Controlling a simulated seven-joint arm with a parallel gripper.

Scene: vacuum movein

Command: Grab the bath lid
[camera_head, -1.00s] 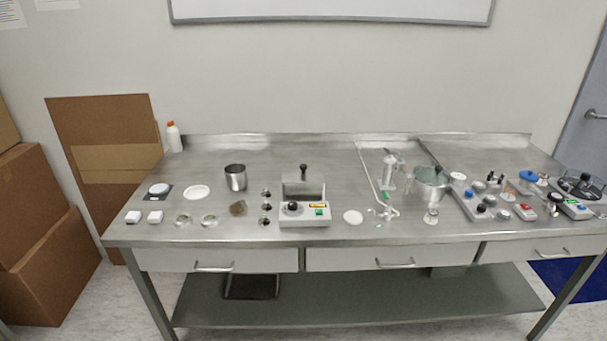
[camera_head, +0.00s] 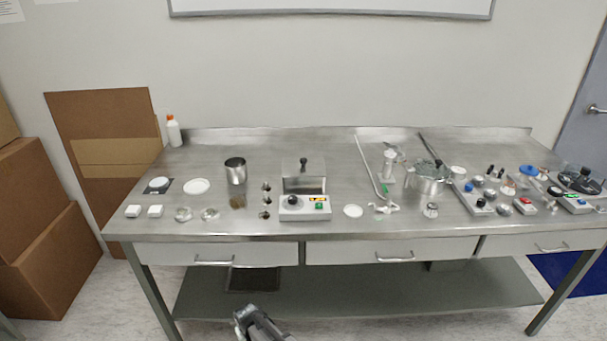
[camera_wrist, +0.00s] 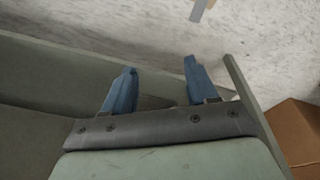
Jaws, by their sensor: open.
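The bath (camera_head: 291,205) is a metal box with a light front panel, a black dial and a green switch, near the front of the table. My gripper shows in the wrist view (camera_wrist: 159,65) with two blue fingers spread apart and nothing between them. In the head view, the end of my arm is at the bottom edge, in front of and below the tabletop, well away from the lid. Its fingers are not clear there.
The table's front edge and drawers (camera_head: 220,253) lie between my arm and the bath.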

